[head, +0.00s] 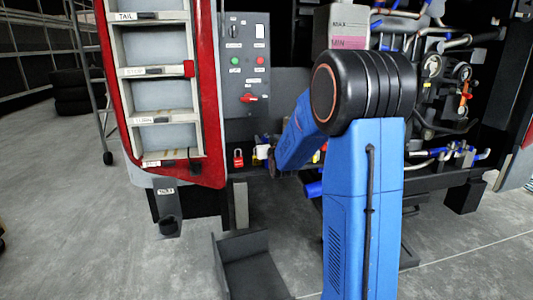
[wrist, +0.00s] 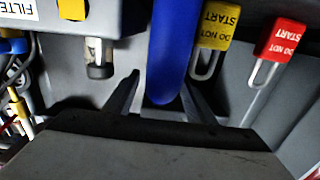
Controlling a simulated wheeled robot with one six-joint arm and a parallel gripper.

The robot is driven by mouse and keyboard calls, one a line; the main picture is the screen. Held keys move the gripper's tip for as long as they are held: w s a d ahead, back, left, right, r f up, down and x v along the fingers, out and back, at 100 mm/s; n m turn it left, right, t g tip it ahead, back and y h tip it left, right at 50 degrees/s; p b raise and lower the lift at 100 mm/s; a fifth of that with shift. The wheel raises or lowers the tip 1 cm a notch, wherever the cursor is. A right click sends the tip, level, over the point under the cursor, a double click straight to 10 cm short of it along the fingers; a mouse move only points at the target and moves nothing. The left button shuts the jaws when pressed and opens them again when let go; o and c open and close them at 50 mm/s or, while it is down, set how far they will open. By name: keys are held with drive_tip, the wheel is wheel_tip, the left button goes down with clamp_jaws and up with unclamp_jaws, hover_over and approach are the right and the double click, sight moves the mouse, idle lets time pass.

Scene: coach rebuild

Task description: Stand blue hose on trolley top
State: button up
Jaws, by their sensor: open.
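The blue hose (wrist: 170,45) shows in the wrist view as a thick blue tube. It runs from the top edge down to between the two fingers of my gripper (wrist: 160,95). The fingers are apart, one on each side of the hose, with a visible gap at least on the left; I cannot tell whether either touches it. In the head view my blue arm hides most of that spot. A short blue piece (head: 313,188) shows beside the arm, possibly part of the hose. I cannot make out a trolley top for certain.
A small glass-like fitting (wrist: 98,55) is left of the fingers. A dark open-topped stand (head: 245,262) is on the floor.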

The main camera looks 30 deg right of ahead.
clamp_jaws()
drive_tip(key=shift+r, duration=0.15)
